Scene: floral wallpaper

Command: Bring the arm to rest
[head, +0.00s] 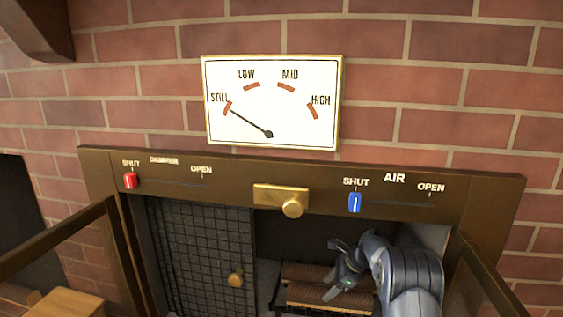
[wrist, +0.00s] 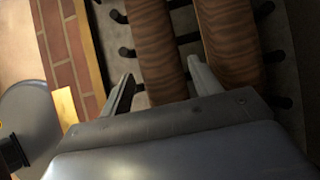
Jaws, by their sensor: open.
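My gripper (head: 338,270) is at the fireplace opening, in front of the logs (head: 310,273) on the grate. In the wrist view my gripper (wrist: 160,82) has its two fingers apart. One log (wrist: 157,45) shows between the fingertips and another log (wrist: 232,40) lies to the right. Nothing is clearly held. I cannot tell whether a finger touches a log.
A red damper slider (head: 130,180) and a blue air slider (head: 355,202) both sit at SHUT. The gauge (head: 271,102) needle points to STILL. A mesh screen (head: 205,255) covers the opening's left side. Brass-knobbed latch (head: 281,200) is above. Frame bars flank both sides.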

